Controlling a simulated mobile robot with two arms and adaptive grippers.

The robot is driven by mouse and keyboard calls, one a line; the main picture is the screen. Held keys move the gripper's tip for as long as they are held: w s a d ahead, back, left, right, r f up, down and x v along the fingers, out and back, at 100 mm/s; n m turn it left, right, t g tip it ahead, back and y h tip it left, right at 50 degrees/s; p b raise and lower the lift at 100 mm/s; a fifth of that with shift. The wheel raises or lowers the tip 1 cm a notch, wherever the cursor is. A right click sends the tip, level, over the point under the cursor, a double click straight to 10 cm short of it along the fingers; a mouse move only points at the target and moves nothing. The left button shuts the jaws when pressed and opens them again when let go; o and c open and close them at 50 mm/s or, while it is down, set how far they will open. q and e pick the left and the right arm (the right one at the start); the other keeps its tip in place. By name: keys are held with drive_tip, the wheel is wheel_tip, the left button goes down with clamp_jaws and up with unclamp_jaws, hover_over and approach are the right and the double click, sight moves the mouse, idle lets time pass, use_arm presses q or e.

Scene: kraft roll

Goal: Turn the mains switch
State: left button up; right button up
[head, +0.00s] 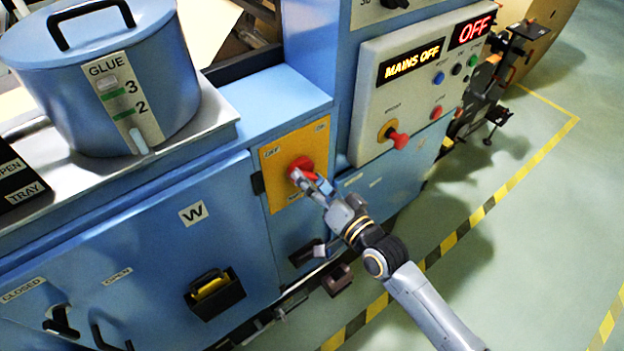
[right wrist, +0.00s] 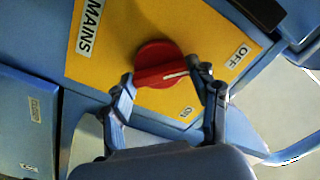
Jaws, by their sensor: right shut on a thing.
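The mains switch is a red rotary knob (head: 301,167) on a yellow plate (head: 318,134) on the blue machine front. In the right wrist view the knob (right wrist: 155,62) sits between the fingertips of my right gripper (right wrist: 164,74), which is shut on it. The knob's white pointer line lies between the OFF label (right wrist: 238,57) and the ON label (right wrist: 186,112). In the head view my right gripper (head: 312,182) reaches the knob from the lower right and partly hides it and the plate. The display (head: 411,63) reads MAINS OFF. My left gripper is out of view.
A blue glue pot (head: 70,85) stands on the machine top at left. A grey control panel (head: 425,90) with a red knob (head: 397,138) and several buttons is right of the switch. Black handles stick out below. Green floor with striped tape is clear at right.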

drive_tip(key=o, duration=1.1)
drive_tip(key=shift+o, duration=0.2)
drive_tip(key=v, duration=1.2)
